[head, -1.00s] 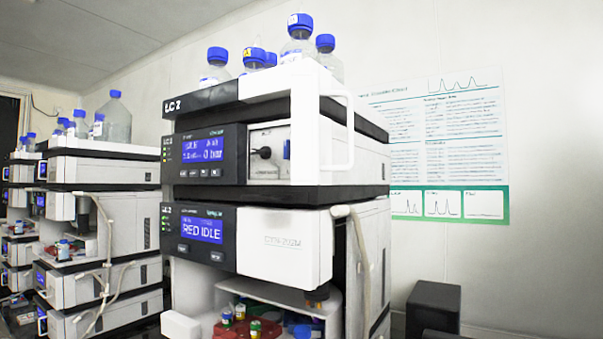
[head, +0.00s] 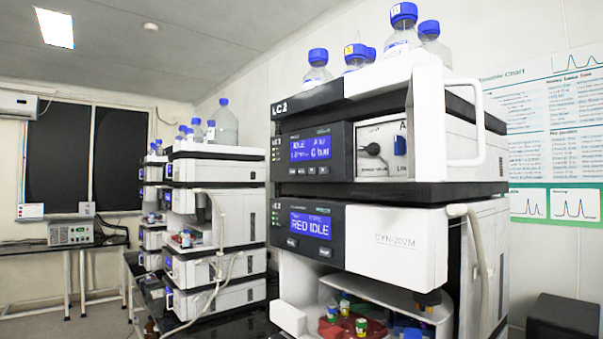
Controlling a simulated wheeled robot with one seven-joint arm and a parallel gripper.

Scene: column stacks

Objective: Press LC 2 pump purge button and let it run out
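The LC 2 stack (head: 430,245) stands close in front of me, right of the middle in the head view. Its upper module is the pump (head: 320,150), with a lit blue screen (head: 312,147) that reads IDLE and a bar value. A row of small dark buttons (head: 310,171) sits under that screen; their labels are too small to read. Right of the screen is a pale panel with a black knob (head: 373,149) and a blue part (head: 399,145). My gripper is not in view.
Blue-capped bottles (head: 403,33) stand on top of the stack. Vials (head: 361,327) sit in the open bay below. More stacks (head: 215,195) stand behind to the left. A bench with an instrument (head: 71,233) is at the far left. A black box (head: 563,322) is at lower right.

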